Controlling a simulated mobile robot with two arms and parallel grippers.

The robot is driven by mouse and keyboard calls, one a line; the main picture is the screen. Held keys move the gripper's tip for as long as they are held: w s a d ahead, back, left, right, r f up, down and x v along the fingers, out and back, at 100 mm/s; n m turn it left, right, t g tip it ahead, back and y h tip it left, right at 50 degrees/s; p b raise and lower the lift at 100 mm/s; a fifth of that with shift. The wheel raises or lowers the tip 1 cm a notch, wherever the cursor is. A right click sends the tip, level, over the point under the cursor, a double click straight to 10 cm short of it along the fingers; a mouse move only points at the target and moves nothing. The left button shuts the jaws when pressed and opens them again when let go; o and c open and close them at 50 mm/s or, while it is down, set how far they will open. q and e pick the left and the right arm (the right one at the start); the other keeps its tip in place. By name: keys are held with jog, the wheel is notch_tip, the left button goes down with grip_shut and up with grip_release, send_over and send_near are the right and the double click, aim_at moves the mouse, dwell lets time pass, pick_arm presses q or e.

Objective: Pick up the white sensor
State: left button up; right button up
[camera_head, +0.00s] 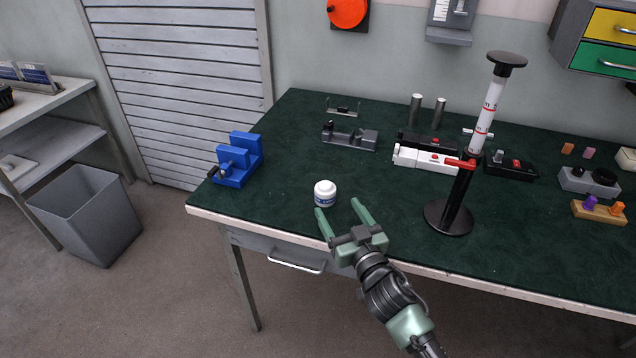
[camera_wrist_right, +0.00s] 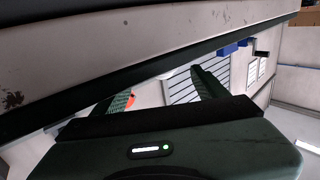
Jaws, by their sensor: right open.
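In the right wrist view the open fingers (camera_wrist_right: 160,84) show below the table edge, and I cannot clearly make out the piece there. My left gripper is not in view.
A blue vise (camera_head: 238,160) stands left of the white piece. The table's front edge (camera_head: 270,227) lies close to my gripper. The mat around the white piece is clear.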

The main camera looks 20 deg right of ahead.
aim_at(329, 196)
jog(key=shift+w+r, duration=0.1)
jog(key=shift+w, duration=0.4)
jog(key=shift+w+r, duration=0.15)
jog(key=shift+w, duration=0.1)
jog(key=shift+w+a+r+p, duration=0.2)
jog(key=shift+w+p, duration=0.1)
jog(key=shift+w, duration=0.5)
jog(key=w, duration=0.2)
jog(key=shift+w+a+f, duration=0.15)
jog(key=shift+w+a, duration=0.05)
jog(key=shift+w, duration=0.7)
jog(key=c, duration=1.4)
grip_shut()
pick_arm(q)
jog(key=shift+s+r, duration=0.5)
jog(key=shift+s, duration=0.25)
